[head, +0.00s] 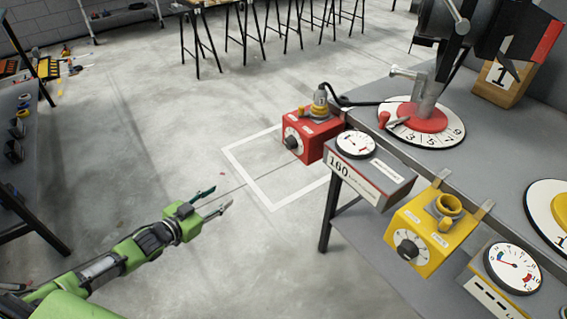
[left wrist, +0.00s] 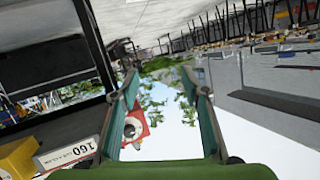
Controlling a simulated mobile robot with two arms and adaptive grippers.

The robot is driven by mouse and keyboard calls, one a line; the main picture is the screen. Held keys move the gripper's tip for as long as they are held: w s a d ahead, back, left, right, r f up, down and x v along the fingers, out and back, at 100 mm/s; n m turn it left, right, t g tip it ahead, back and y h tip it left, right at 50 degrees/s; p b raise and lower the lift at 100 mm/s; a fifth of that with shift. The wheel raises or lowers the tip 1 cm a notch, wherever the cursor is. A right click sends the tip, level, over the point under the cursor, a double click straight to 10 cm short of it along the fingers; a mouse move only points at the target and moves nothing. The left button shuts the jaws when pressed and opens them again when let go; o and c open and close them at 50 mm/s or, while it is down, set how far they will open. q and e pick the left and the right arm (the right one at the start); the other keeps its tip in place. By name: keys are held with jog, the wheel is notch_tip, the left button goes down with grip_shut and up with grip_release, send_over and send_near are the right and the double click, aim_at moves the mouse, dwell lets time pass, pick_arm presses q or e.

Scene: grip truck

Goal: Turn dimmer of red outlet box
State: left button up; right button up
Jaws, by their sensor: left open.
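The red outlet box (head: 312,135) hangs at the left edge of the grey workbench in the head view. Its dimmer (head: 292,142) is a dark round knob on a white dial on the face toward the left. My left gripper (head: 221,200) is open and empty, to the left of the box and apart from it. In the left wrist view the two green fingers (left wrist: 163,112) stand apart, and the red box (left wrist: 135,124) shows partly behind the left finger. My right gripper is not in view.
A yellow outlet box (head: 424,232) hangs farther along the same bench edge. A grey box marked 160 (head: 369,180) sits between the two outlet boxes. A red-and-white numbered dial (head: 445,132) lies on the bench. The floor around my left gripper is clear.

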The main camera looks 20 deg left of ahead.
pick_arm(q)
jog(key=w+d+r+m+h+b, duration=0.1)
jog(key=d+r+m+h+b, duration=0.1)
jog(key=d+r, duration=0.35)
jog(key=m+h+b, duration=0.2)
jog(key=h, duration=0.3)
send_near(287, 145)
jog(key=shift+t, duration=0.3)
jog(key=x, duration=0.7)
jog(key=shift+d+f+b, duration=0.15)
jog(key=shift+b, duration=0.25)
jog(key=shift+w+d, duration=0.35)
jog(key=shift+w, duration=0.1)
jog(key=c, duration=1.1)
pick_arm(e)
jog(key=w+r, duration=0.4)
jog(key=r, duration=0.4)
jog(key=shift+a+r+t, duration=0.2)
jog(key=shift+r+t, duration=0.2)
